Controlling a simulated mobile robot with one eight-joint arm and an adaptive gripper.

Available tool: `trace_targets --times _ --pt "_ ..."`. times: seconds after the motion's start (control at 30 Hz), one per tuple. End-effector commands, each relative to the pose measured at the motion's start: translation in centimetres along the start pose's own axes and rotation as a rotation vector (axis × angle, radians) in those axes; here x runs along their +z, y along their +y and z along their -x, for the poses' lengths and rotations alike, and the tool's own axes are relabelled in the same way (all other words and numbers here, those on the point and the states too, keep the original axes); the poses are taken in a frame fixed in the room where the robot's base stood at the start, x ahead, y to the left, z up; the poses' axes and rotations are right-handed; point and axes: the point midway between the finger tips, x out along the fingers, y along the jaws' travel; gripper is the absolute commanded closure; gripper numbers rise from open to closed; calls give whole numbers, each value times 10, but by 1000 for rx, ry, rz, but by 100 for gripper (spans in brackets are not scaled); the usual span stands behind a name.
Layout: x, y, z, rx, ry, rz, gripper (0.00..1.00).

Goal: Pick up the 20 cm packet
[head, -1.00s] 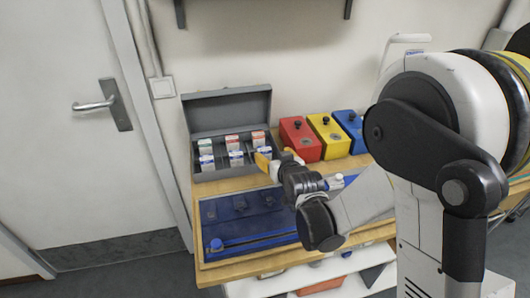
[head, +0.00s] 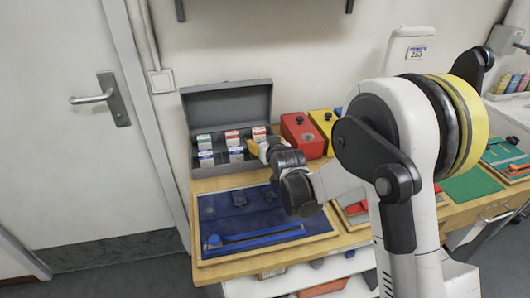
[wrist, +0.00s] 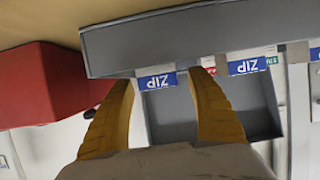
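Several small packets stand in two rows in an open grey case (head: 225,92). Front-row packets with blue labels include a left one (head: 206,158) and a middle one (head: 236,154); back-row ones have green (head: 204,141) and red (head: 232,136) tops. The size print is too small to tell which is the 20 cm packet. My gripper (head: 262,150) is at the case's right front corner. In the wrist view my gripper (wrist: 164,77) is open, with yellow fingers apart. A packet labelled ZIP (wrist: 157,81) shows between the fingertips; no grip on it shows.
The case wall (wrist: 200,38) is close to my fingertips. A red box (head: 301,135) and a yellow box (head: 324,124) stand right of the case. A blue pouch with a blue strip (head: 250,237) lies on a tray in front. Wall and door are behind and left.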

Motion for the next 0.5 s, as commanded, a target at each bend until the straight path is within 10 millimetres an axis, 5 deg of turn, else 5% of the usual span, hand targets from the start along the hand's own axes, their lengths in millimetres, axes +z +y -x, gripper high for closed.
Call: trace_targets --times 0.03,0.2,0.5 --pt "0 0 0 0 0 0 44" --pt "0 0 0 0 0 0 88" --pt "0 0 0 0 0 0 89"
